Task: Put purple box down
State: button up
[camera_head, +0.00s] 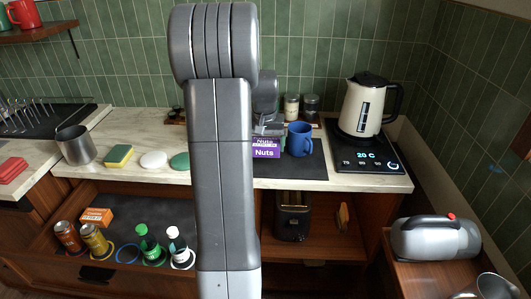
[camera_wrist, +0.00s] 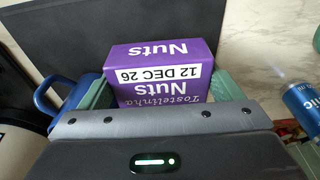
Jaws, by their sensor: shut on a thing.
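The purple box (camera_wrist: 155,57) is a nuts carton with white "Nuts" lettering and a white date label. In the wrist view it sits between the green finger pads of my gripper (camera_wrist: 163,88), which is shut on it. In the head view the purple box (camera_head: 266,150) is at the dark mat (camera_head: 290,168) on the counter, just left of the blue mug (camera_head: 299,139). My arm hides most of the gripper (camera_head: 268,130) there. I cannot tell whether the box's underside touches the mat.
A kettle (camera_head: 366,105) stands on a black base right of the mug. The blue mug (camera_wrist: 57,95) is close to the left finger in the wrist view, and a blue can (camera_wrist: 303,103) is at right. Jars (camera_head: 291,107) stand behind.

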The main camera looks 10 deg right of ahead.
aim_at(265, 153)
jog(key=shift+f, duration=1.85)
jog(key=o, duration=0.9)
jog(key=shift+f, duration=0.1)
jog(key=r, duration=0.4)
jog(key=s+r, duration=0.1)
jog(key=r, duration=0.7)
jog(key=shift+s+a+r, duration=0.1)
jog(key=shift+s+a, duration=0.15)
jog(key=shift+s, duration=0.1)
